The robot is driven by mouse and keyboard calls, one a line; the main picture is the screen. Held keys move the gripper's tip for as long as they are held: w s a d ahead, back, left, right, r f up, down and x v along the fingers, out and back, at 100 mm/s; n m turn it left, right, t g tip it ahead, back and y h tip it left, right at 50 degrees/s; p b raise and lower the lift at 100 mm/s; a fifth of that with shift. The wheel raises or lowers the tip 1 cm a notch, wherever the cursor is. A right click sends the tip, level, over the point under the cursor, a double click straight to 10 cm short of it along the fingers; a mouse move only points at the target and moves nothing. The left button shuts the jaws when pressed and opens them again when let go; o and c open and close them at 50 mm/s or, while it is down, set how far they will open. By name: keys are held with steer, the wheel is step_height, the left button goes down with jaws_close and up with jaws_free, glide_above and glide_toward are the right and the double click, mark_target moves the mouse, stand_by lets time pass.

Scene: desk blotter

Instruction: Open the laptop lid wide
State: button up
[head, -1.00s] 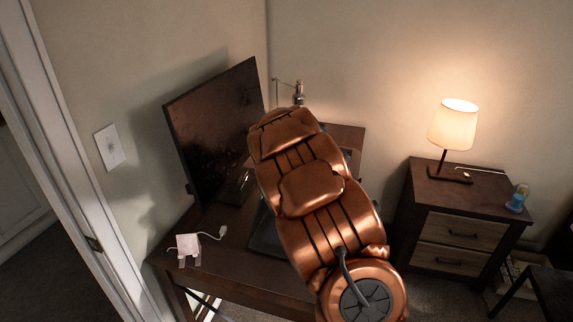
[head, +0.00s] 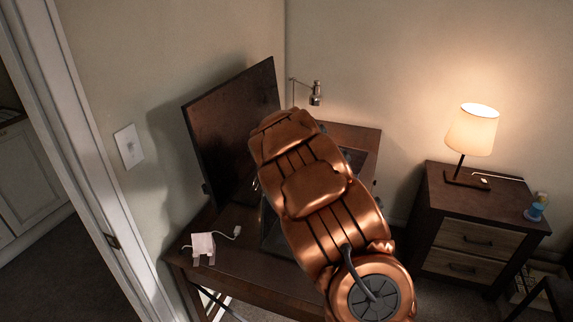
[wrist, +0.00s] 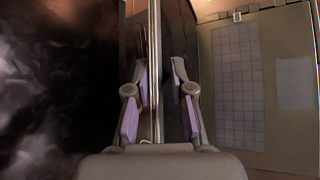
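The laptop is mostly hidden behind my arm in the head view; a dark part of it (head: 272,238) shows at the arm's left side. In the wrist view its base (wrist: 265,125), with a key grid and touchpad, lies at the right. The laptop lid (wrist: 155,50) stands up from the base, seen nearly edge-on. My gripper (wrist: 159,75) is open, with one purple-padded finger on each side of the lid edge. I cannot tell whether either pad touches it. The gripper is hidden in the head view.
A large dark monitor (head: 232,130) stands on the desk (head: 245,268) left of my arm. A white charger with cable (head: 203,243) lies at the desk's front left. A small lamp (head: 315,95) is behind. A nightstand (head: 470,200) with a lit lamp (head: 473,130) stands right.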

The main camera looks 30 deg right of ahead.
steer(key=shift+o, duration=0.2)
steer(key=v, duration=1.2)
stand_by(0.8)
steer(key=s+a+r+m+g+h, duration=0.1)
steer(key=s+r+m+g+h, duration=0.2)
steer(key=s+m, duration=1.3)
steer(key=s+a+f+m+g+y, duration=0.2)
steer(key=s+a+m+g+y, duration=0.1)
steer(key=s+a, duration=0.7)
steer(key=s+a+f+m+g+y, duration=0.3)
steer(key=s+a, duration=0.8)
steer(key=s, duration=0.6)
steer(key=shift+s+a+f+m+g+y, duration=0.25)
steer(key=shift+s+m+g+y, duration=0.15)
steer(key=shift+m+g+y, duration=0.45)
